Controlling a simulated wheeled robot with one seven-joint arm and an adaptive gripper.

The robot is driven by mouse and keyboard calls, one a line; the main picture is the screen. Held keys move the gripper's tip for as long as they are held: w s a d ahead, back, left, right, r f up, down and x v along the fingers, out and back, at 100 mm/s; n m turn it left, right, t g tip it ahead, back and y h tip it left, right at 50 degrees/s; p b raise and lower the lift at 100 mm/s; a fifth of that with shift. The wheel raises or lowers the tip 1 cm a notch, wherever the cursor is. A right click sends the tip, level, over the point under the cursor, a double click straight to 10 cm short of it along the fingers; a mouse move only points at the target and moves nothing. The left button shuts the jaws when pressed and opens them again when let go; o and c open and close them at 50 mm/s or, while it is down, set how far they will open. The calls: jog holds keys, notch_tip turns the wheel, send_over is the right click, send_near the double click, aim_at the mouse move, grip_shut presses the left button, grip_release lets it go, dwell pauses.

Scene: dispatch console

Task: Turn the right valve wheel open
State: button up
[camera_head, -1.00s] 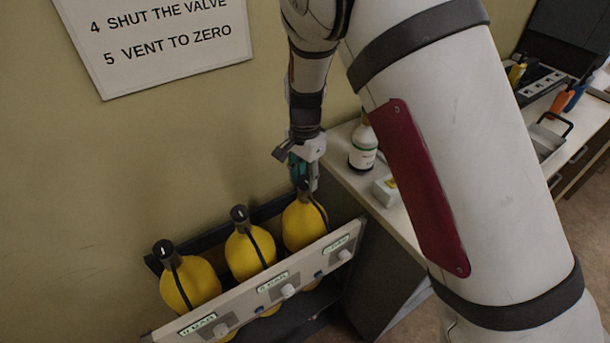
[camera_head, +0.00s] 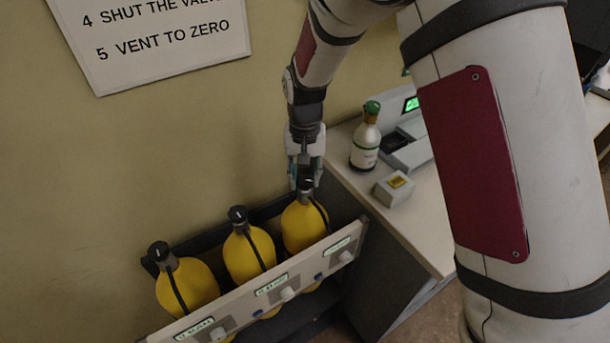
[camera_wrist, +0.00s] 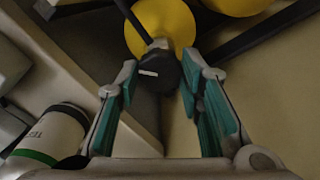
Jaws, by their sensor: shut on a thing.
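Three yellow cylinders with black valve wheels stand in a rack. The right valve wheel (camera_head: 306,185) tops the right cylinder (camera_head: 303,228), mostly hidden by my gripper. In the wrist view it is a black knob (camera_wrist: 158,80) with a short white line, lying nearly level across the picture. My gripper (camera_head: 305,178) points down over it. Its teal-padded fingers stand on either side of the wheel, shut on it. The middle valve wheel (camera_head: 238,214) and left valve wheel (camera_head: 159,251) are free, each with a pale mark on top.
The rack's front panel (camera_head: 300,278) carries labels and small knobs. Right of it a counter holds a white bottle with a green cap (camera_head: 367,143) and a small box with a yellow button (camera_head: 394,187). A sign (camera_head: 160,40) hangs on the wall behind.

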aim_at(305, 179)
jog(key=n+b, duration=0.1)
jog(key=n, duration=0.4)
jog(key=shift+n, duration=0.3)
jog(key=n+b, duration=0.1)
jog(key=n, duration=0.4)
jog(key=shift+n+b, duration=0.3)
jog(key=shift+b, duration=0.05)
jog(key=o, duration=1.2)
jog(key=shift+c, duration=0.2)
jog(key=shift+r, duration=0.1)
notch_tip(305, 179, up, 12)
